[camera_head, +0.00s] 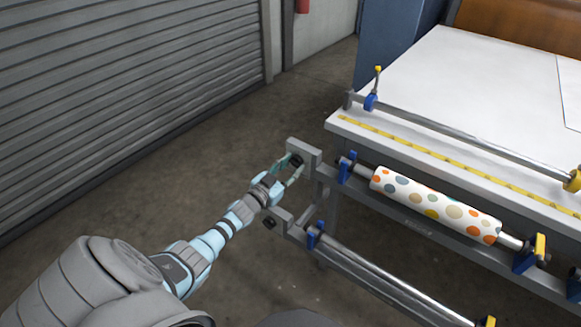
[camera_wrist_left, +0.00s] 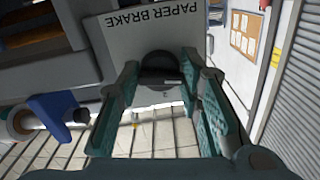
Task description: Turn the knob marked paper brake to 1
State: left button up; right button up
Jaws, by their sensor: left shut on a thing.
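The paper brake knob (camera_head: 297,160) is a small black knob on a grey bracket at the left end of the machine's upper bar. In the left wrist view the dark knob (camera_wrist_left: 158,66) sits below the upside-down PAPER BRAKE lettering on its grey plate (camera_wrist_left: 150,28). A short white mark shows on the knob. My right gripper is not in view.
Another dark knob (camera_head: 269,223) is on a lower bracket. A dotted paper roll (camera_head: 435,205) hangs along the front of the white table (camera_head: 460,85), which has a yellow measuring strip. A metal bar (camera_head: 385,273) runs below. Open floor (camera_head: 150,175) lies left, towards a grey shutter (camera_head: 120,85).

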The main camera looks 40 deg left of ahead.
pick_arm(q)
jog(key=shift+f, duration=0.15)
jog(key=o, duration=1.2)
jog(key=s, duration=1.2)
jog(key=shift+d, duration=0.15)
